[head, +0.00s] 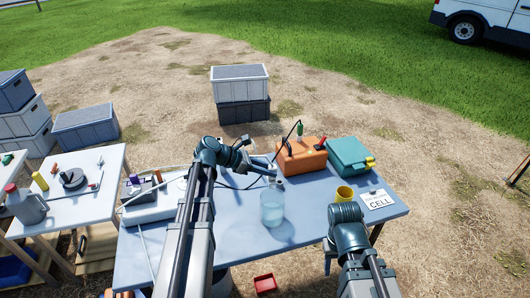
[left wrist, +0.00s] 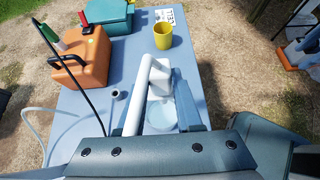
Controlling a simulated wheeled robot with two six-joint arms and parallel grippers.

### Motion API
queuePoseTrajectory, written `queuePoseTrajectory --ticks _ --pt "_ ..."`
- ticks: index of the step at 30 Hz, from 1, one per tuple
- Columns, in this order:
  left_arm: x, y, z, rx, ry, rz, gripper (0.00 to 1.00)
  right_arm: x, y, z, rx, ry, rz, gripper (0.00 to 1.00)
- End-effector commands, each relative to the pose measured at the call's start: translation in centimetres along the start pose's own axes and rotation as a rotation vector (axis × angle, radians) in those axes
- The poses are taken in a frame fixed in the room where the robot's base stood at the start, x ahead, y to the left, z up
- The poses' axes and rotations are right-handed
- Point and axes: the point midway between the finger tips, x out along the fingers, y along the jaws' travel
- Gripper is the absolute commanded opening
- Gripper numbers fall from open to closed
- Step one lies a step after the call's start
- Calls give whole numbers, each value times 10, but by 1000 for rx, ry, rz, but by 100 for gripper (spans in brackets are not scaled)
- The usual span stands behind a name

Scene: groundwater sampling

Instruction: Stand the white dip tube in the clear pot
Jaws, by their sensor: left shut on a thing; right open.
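The left wrist view shows part of the clear pot (left wrist: 163,119) between the fingers. My left gripper (left wrist: 160,82) is shut on the white dip tube (left wrist: 137,98), a long white pipe with a short block at its side. The fingers hide part of it, and I cannot tell how its lower end sits relative to the pot. My right gripper (head: 329,258) is open and empty at the table's front edge.
A red tray (head: 265,284) lies below the front edge. Bare tabletop lies right of the pot.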

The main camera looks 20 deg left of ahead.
Motion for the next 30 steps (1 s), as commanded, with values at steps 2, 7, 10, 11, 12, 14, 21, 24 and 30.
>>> queuePoseTrajectory --ticks 2,7,10,11,12,14,21,24,30 --pt "-4 -1 11 -7 -37 11 0 -4 0 0 0 0 0 50" --pt "-5 1 16 -11 -64 19 0 -4 0 1 0 0 0 50" --pt "-4 1 16 -10 -64 19 0 -4 0 0 0 0 0 50" --pt "-4 1 16 -10 -63 19 0 -4 0 0 0 0 0 50" --pt "-4 1 16 -10 -63 19 0 -4 0 0 0 0 0 50" --pt "-4 1 16 -10 -63 18 0 -4 0 1 0 0 0 50" --pt "-3 1 12 -10 -62 18 0 0 0 0 0 0 0 50" --pt "1 1 6 -10 -61 18 0 7 -1 0 0 0 0 50" --pt "12 1 -10 -10 -61 17 0 26 -2 -1 0 0 0 50"
